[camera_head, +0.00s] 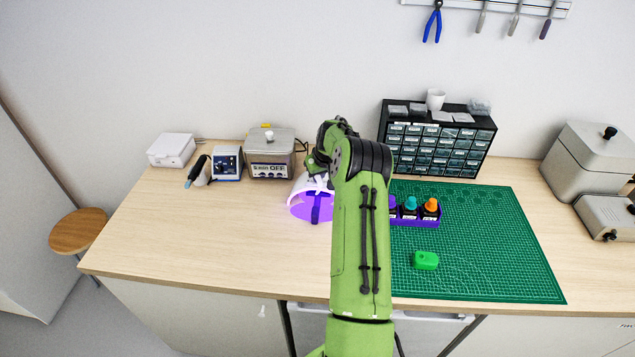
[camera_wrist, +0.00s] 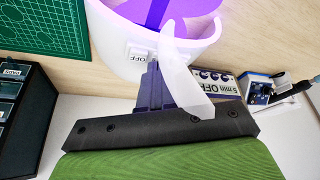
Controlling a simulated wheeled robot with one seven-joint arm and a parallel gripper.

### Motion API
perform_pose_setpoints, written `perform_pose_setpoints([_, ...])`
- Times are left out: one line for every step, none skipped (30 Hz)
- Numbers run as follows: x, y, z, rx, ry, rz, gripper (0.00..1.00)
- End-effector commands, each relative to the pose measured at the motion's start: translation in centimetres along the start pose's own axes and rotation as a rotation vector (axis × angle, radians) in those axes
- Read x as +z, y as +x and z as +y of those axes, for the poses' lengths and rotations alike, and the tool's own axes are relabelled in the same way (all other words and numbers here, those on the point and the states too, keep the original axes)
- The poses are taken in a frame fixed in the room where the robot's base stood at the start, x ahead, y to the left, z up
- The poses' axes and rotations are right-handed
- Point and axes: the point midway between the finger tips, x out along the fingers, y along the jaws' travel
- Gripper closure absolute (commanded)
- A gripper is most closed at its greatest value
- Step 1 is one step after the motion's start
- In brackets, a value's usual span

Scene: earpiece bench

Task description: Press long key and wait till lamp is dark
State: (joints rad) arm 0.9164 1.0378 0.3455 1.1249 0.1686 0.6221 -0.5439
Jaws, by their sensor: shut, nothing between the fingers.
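The lamp (camera_head: 300,184) is a white curved housing on the bench, left of my arm, with a bright purple glow inside. It is lit. In the wrist view the lamp's white wall (camera_wrist: 112,42) fills the upper middle, with purple inside. A small white key block (camera_wrist: 141,52) marked OFF sits on this wall; I cannot tell its length or whether it is pressed. My gripper (camera_wrist: 153,70) is shut and empty, its dark fingertips close to the block. Contact cannot be told. A white curved piece stands beside the fingers. In the head view my arm hides the fingertips.
A grey box (camera_head: 270,171) marked OFF stands behind the lamp, near a soldering station (camera_head: 227,163). A drawer cabinet (camera_head: 437,145) stands behind my arm. A purple bottle rack (camera_head: 415,220) and green block (camera_head: 426,260) are on the green mat (camera_head: 500,255). The bench's left front is clear.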

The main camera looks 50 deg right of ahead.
Motion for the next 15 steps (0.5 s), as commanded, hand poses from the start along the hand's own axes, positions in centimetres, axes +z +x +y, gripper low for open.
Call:
perform_pose_setpoints([-0.1, -0.3, 0.0, 0.0, 0.0, -0.001, 1.0])
perform_pose_setpoints([-0.2, -0.6, 0.0, 0.0, 0.0, 0.0, 1.0])
perform_pose_setpoints([-0.4, -1.0, 0.0, 0.0, -0.001, 0.0, 1.0])
perform_pose_setpoints([-0.6, -1.4, 0.0, 0.0, -0.001, 0.0, 1.0])
perform_pose_setpoints([-0.8, -1.7, 0.0, 0.0, -0.001, 0.0, 1.0])
perform_pose_setpoints([-0.9, -2.2, 0.0, 0.0, -0.001, 0.0, 1.0])
perform_pose_setpoints([-1.1, -2.6, 0.0, 0.0, 0.0, 0.0, 1.0])
perform_pose_setpoints([-1.2, -2.9, 0.0, 0.001, 0.0, 0.0, 1.0])
perform_pose_setpoints([-1.4, -3.3, 0.0, 0.001, 0.0, 0.0, 1.0])
perform_pose_setpoints([-1.6, -3.6, 0.0, 0.001, 0.0, 0.0, 1.0])
perform_pose_setpoints([-1.7, -4.0, 0.0, 0.001, 0.0, 0.0, 1.0])
perform_pose_setpoints([-1.9, -4.4, 0.0, 0.0, -0.001, -0.001, 1.0])
perform_pose_setpoints([-2.0, -4.7, 0.0, 0.0, -0.001, -0.001, 1.0])
perform_pose_setpoints([-2.1, -5.0, 0.0, 0.0, -0.001, 0.0, 1.0])
perform_pose_setpoints([-2.3, -5.5, 0.0, 0.0, -0.001, 0.0, 1.0])
